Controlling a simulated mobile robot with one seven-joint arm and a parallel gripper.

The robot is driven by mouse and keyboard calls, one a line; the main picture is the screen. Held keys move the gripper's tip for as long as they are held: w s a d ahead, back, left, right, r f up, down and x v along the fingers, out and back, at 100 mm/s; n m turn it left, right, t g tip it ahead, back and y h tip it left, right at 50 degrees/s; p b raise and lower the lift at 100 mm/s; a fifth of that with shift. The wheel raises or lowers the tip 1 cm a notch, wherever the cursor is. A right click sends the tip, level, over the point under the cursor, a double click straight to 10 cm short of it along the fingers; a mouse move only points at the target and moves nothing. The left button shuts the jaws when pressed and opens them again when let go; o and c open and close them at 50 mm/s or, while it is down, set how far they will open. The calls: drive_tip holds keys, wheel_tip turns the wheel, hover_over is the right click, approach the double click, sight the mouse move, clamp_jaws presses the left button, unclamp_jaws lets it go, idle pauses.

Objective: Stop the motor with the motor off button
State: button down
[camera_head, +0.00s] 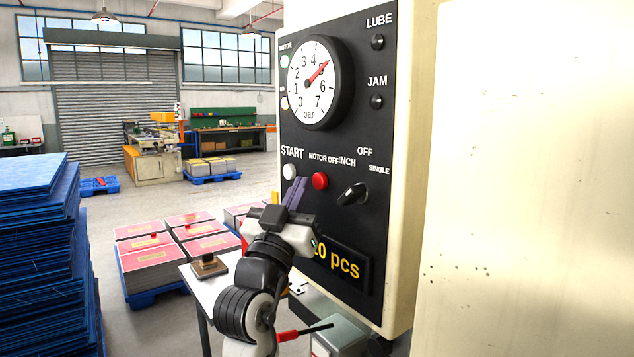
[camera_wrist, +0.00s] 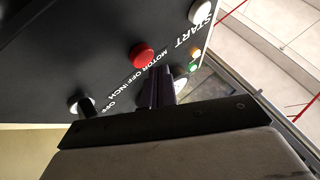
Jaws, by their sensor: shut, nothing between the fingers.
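The motor off button (camera_head: 320,181) is a red round button on the black control panel (camera_head: 350,225), under the label MOTOR OFF. It also shows in the wrist view (camera_wrist: 143,54), just left of my fingertips. My gripper (camera_head: 296,187) is shut and empty, its fingers pointing up in front of the panel between the white START button (camera_head: 290,172) and the red button. In the wrist view the fingers (camera_wrist: 163,80) lie beside the red button and do not cover it. I cannot tell whether the fingertips touch the panel.
A black selector knob (camera_head: 352,194) is right of the red button. A pressure gauge (camera_head: 318,84) sits above and a 20 pcs display (camera_head: 340,264) below. A white table (camera_head: 220,285) stands under the panel. Blue stacked sheets (camera_head: 38,240) are at left.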

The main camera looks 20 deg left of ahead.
drive_tip(key=shift+w+d, duration=0.1)
drive_tip(key=shift+w, duration=0.05)
idle(0.7)
drive_tip(key=shift+w+d, duration=0.15)
drive_tip(key=shift+w, duration=0.05)
drive_tip(key=shift+w+d, duration=0.35)
drive_tip(key=shift+w, duration=0.05)
idle(1.0)
drive_tip(key=shift+s+a+b, duration=0.45)
drive_tip(key=shift+s+a, duration=0.1)
drive_tip(key=shift+s, duration=0.2)
drive_tip(key=s+a, duration=0.1)
drive_tip(key=s, duration=0.1)
drive_tip(key=s+a+b, duration=0.1)
drive_tip(key=s+a, duration=0.1)
drive_tip(key=shift+a, duration=0.1)
idle(0.4)
